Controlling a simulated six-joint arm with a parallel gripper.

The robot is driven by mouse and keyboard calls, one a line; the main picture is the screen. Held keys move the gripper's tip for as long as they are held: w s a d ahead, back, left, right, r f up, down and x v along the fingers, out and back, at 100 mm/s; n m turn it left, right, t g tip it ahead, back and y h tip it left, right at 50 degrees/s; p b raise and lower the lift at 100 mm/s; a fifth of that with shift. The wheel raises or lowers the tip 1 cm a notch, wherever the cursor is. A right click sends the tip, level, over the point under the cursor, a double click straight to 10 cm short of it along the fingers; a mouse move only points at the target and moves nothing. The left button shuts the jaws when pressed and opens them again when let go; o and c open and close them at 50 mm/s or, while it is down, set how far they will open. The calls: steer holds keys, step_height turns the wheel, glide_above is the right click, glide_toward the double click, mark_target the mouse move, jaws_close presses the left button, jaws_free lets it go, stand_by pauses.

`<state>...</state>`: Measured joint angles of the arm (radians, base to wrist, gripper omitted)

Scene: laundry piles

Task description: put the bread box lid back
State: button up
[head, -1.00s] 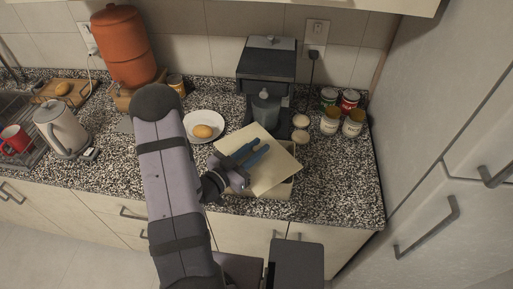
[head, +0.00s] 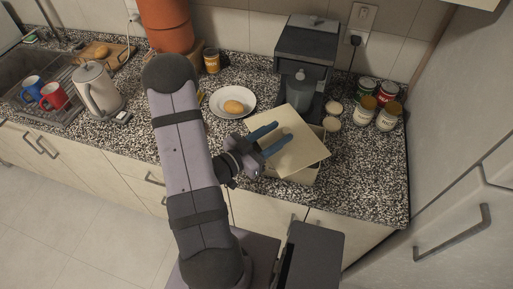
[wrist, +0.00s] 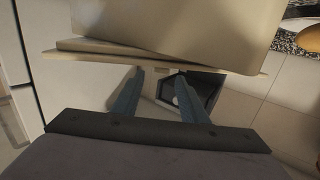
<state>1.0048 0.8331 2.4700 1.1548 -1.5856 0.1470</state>
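The bread box lid (head: 303,150) is a flat cream panel lying askew over the bread box (head: 310,172), whose front and right side show beneath it. My gripper (head: 285,130) has two blue fingers, spread apart, reaching over the lid from its left. In the wrist view the lid (wrist: 190,25) fills the top, and the fingertips (wrist: 159,70) come up to its edge with a gap between them. A small pale piece shows in that gap; I cannot tell if it is a handle or if the fingers touch it. Most of the box is hidden.
A dark coffee machine (head: 306,50) stands close behind the box. A white plate (head: 222,110) with a bread roll (head: 234,107) lies to the left. The counter's right front (head: 370,185) is clear.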

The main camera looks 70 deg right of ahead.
steer(key=b+v, duration=0.1)
steer(key=v, duration=0.5)
steer(key=shift+v, duration=0.95)
